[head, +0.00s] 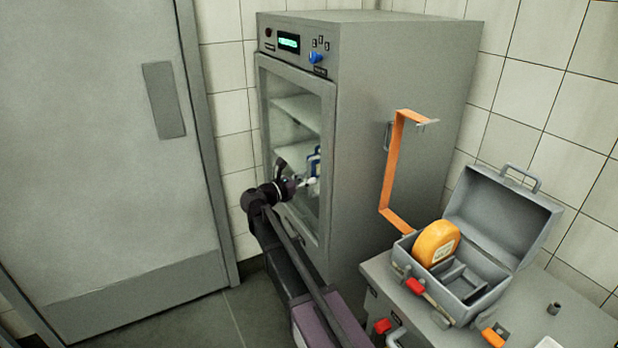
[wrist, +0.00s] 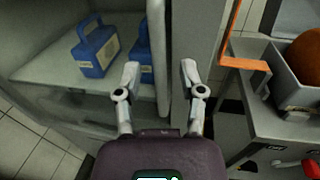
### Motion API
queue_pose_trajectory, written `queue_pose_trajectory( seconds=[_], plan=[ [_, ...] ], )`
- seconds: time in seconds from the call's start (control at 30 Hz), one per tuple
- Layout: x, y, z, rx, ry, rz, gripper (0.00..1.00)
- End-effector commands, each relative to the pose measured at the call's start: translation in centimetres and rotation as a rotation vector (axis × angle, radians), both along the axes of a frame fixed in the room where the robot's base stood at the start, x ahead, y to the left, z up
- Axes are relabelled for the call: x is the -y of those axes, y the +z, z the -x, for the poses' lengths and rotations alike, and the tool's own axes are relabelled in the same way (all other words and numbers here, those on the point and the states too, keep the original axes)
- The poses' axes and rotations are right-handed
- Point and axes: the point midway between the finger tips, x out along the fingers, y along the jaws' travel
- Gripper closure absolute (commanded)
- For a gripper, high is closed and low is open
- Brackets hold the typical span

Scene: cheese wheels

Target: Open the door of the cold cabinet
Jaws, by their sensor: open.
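The cold cabinet (head: 405,75) is a tall grey box with a glass-fronted door (head: 328,150), which looks shut in the head view. My gripper (head: 305,182) is in front of the lower right part of that door. In the wrist view my gripper (wrist: 160,75) is open and empty. In the head view my gripper and arm hide the handle area.
Blue containers (wrist: 95,45) stand on a shelf inside the cabinet. To the right, a grey bench (head: 385,275) carries an open grey case (head: 510,210) with an orange cheese wheel (head: 436,243). An orange bracket (head: 392,165) rises beside the cabinet. Bare floor (head: 235,310) lies left of my arm.

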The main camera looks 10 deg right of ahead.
Motion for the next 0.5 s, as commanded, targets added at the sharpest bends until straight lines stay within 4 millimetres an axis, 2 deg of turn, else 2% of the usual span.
queue_pose_trajectory(
  seconds=[0.2,0.5],
  plan=[
    [1.11,0.00,-0.64,0.000,0.000,0.000,0.49],
    [1.23,0.00,-0.70,0.000,0.000,0.000,0.49]
  ],
)
